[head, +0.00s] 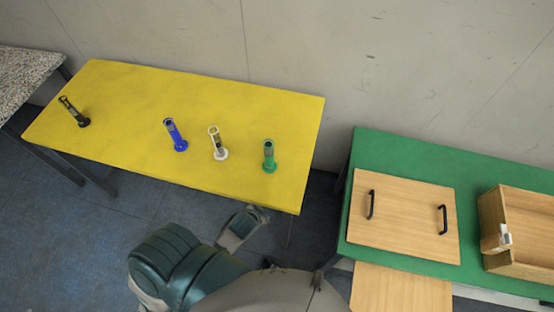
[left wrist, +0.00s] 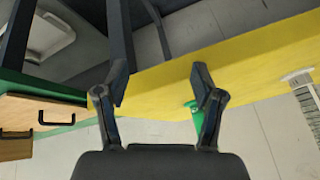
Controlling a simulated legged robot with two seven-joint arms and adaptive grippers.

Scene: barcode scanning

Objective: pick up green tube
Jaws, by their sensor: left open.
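The green tube (head: 269,155) stands on the yellow table (head: 230,110), near its right end, as the rightmost of the tubes in the head view. In the left wrist view, part of the green tube (left wrist: 198,119) shows near the table edge, partly hidden behind the right-hand finger. My left gripper (left wrist: 158,80) is open, with nothing visible between its fingers. I cannot tell how far it is from the tube. My right gripper is not in view.
A white tube (head: 218,143), a blue tube (head: 175,135) and a black tube (head: 74,112) stand to the left of the green one. A green table (head: 400,150) at right holds a wooden board with handles (head: 405,215) and a wooden box (head: 520,225). A speckled table (head: 25,75) is at far left.

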